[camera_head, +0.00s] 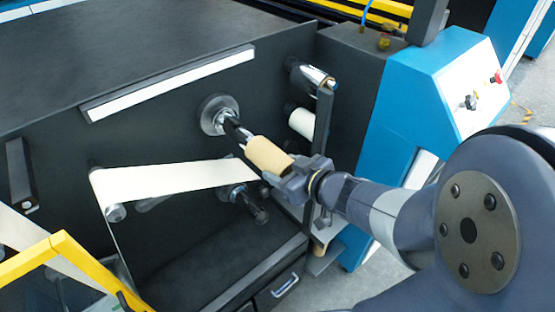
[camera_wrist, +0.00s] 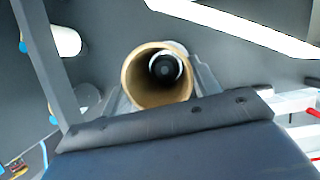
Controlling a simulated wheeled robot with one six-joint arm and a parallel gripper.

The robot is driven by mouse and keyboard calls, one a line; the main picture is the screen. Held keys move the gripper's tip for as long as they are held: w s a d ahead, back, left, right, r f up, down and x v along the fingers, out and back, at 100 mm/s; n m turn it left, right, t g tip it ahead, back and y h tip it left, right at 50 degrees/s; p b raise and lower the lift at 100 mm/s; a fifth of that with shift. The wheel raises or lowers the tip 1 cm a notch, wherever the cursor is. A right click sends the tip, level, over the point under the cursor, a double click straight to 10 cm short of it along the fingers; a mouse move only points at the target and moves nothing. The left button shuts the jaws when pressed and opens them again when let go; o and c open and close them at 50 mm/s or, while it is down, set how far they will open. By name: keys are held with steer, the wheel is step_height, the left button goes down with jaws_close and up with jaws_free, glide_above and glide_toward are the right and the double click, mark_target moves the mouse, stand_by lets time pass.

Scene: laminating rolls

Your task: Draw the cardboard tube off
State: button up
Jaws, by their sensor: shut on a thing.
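The tan cardboard tube (camera_head: 268,155) is held in my gripper (camera_head: 298,178), whose jaws are shut around its near end. In the head view the dark spindle (camera_head: 236,132) runs from a round metal flange (camera_head: 219,114) on the machine's wall to the tube's far end. In the wrist view I look into the tube's open end (camera_wrist: 130,80). The spindle's round tip (camera_wrist: 164,67) shows through the bore, roughly lined up with it. I cannot tell exactly how far the spindle reaches into the tube.
A cream web (camera_head: 160,180) runs over rollers below left of the tube. A dark upright post (camera_head: 322,130), a chrome roller (camera_head: 312,76) and a white roll (camera_head: 302,122) stand to the right. A blue cabinet (camera_head: 425,90) is further right. A yellow frame (camera_head: 60,250) is lower left.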

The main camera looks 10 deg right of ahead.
steer(key=shift+s+d+p, duration=0.45)
steer(key=shift+s+d, duration=0.25)
steer(key=shift+s, duration=0.35)
steer(key=shift+s+d+p, duration=0.45)
steer(key=shift+s+d, duration=0.25)
steer(key=shift+s, duration=0.35)
steer(key=shift+d, duration=0.1)
